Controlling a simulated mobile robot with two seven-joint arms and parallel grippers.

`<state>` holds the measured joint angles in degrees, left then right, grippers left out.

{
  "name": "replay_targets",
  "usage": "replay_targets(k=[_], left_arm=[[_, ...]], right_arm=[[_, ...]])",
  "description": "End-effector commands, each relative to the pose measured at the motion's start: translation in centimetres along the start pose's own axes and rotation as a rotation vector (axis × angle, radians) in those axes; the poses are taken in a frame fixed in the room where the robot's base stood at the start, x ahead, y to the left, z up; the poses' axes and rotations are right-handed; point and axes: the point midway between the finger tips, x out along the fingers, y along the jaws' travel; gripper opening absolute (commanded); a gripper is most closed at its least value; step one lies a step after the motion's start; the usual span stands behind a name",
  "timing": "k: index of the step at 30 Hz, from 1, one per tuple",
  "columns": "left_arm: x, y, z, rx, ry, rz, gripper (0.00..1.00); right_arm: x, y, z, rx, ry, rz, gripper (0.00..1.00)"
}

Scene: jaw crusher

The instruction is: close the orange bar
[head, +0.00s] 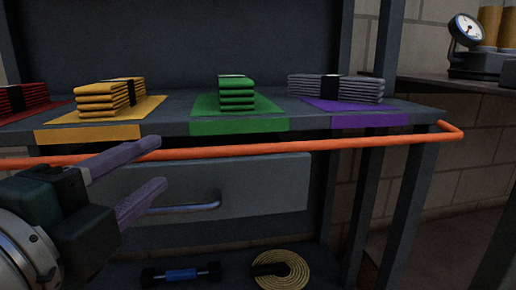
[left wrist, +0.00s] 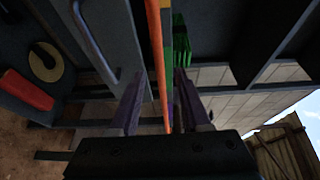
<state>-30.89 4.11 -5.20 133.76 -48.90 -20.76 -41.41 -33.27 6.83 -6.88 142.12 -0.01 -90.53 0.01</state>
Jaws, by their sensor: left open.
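The orange bar (head: 290,148) is a thin rod that runs across the front of the shelf, just below its front edge, and bends back at its right end. My left gripper (head: 158,164) is open and empty, near the left part of the bar. In the head view its upper finger overlaps the bar and the lower finger is below it. In the left wrist view the bar (left wrist: 158,60) passes between the two fingers of the gripper (left wrist: 161,78). I cannot tell whether a finger touches it. My right gripper is not in view.
Folded yellow (head: 104,97), green (head: 236,92) and purple-grey (head: 340,88) cloth stacks lie on coloured mats on the shelf (head: 182,105). A grey drawer (head: 250,185) with a handle is below the bar. A blue dumbbell-like item (head: 181,274) and a coil (head: 285,270) lie lower down.

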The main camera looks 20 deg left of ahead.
Motion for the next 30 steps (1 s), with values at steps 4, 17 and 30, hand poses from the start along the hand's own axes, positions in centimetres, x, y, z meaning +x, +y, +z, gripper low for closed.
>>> replay_targets(k=[4,17,30], left_arm=[[2.5,-0.1,0.0,0.002,0.001,-0.003,0.47],[5.3,0.1,0.0,0.0,0.0,0.002,0.47],[5.3,0.1,0.0,-0.001,0.0,0.002,0.16]], right_arm=[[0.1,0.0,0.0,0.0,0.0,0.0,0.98],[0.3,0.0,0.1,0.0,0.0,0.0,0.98],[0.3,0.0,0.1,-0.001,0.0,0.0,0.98]])
